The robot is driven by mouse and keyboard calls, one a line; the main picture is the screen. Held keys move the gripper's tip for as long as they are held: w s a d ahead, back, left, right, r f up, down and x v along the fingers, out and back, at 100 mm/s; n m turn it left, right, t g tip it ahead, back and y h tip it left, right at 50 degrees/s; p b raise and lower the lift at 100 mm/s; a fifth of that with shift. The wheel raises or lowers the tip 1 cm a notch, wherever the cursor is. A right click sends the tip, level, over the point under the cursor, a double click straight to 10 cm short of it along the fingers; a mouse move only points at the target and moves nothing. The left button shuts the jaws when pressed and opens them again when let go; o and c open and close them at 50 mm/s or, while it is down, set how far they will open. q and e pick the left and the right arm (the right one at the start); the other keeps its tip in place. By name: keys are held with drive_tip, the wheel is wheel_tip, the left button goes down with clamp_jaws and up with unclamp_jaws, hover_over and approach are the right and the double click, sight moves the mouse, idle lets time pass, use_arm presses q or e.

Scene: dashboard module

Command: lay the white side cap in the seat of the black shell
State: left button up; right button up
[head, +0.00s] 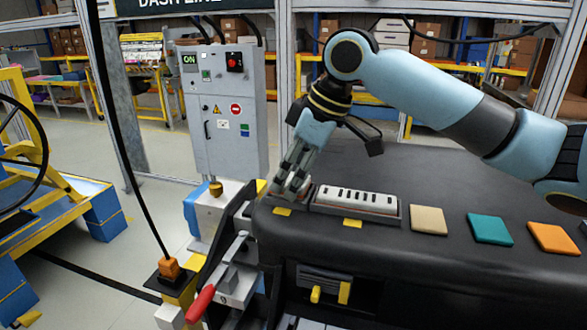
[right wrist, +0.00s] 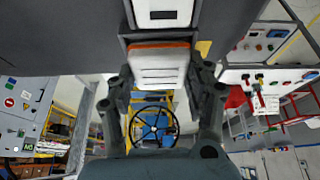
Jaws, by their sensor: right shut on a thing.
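The black shell (head: 430,180) is the long dark dashboard in the head view; its dark surface (right wrist: 60,35) also shows in the right wrist view. My right gripper (head: 288,190) points down at its left end, beside a small yellow mark. In the right wrist view the gripper (right wrist: 165,80) is shut on the white side cap (right wrist: 158,62), a slatted white piece with an orange edge. The cap is close to the shell's dark edge; I cannot tell whether it touches the seat. In the head view the fingers hide the cap. My left gripper is not in view.
A white slotted panel (head: 355,202) sits in the shell right of the gripper. Beige (head: 428,220), teal (head: 490,228) and orange (head: 553,238) pads lie further right. A red-handled clamp (head: 202,302) stands front left, and a grey control cabinet (head: 225,110) behind.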

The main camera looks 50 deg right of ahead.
drive_tip(key=shift+s+f, duration=0.1)
drive_tip(key=shift+f, duration=0.1)
drive_tip(key=o, duration=1.2)
drive_tip(key=shift+r, duration=0.1)
drive_tip(key=v, duration=0.6)
drive_tip(key=shift+d, duration=0.2)
drive_tip(key=shift+s+r, duration=0.2)
drive_tip(key=shift+r, duration=0.4)
